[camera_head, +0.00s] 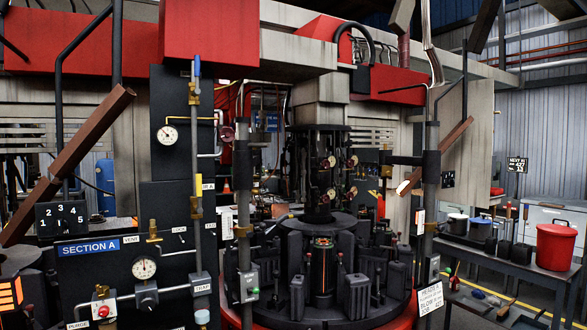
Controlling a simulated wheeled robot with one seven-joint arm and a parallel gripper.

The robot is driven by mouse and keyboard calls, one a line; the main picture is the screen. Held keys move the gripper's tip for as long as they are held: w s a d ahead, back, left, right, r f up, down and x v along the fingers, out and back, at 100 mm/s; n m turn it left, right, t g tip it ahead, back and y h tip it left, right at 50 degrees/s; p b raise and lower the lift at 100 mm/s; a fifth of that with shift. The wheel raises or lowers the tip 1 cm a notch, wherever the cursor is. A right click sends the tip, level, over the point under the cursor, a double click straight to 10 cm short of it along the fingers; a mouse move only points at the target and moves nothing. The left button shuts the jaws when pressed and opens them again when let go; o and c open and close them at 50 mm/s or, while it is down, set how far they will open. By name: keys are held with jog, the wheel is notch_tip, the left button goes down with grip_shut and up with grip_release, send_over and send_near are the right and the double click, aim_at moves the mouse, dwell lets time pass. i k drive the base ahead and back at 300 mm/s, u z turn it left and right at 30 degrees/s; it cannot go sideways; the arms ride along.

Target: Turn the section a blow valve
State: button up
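The dark panel with the blue SECTION A sign (88,247) stands at the lower left. It carries a round gauge (144,267), a brass fitting (153,232) near a VENT label and a red knob (102,311) above a PURGE label. A vertical pipe right of the panel bears a valve with a blue upright handle (197,66) and brass bodies below. No label reading "blow" is legible on these valves, so I cannot tell which is the blow valve. My gripper is not in view.
A round dark mould machine (323,240) fills the middle. A grey post (243,210) stands in front of it. At the right, a table (508,262) holds a red bucket (555,246) and pots. A white sign (430,298) stands before it.

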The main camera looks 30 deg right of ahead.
aim_at(325, 164)
jog(key=z, duration=1.3)
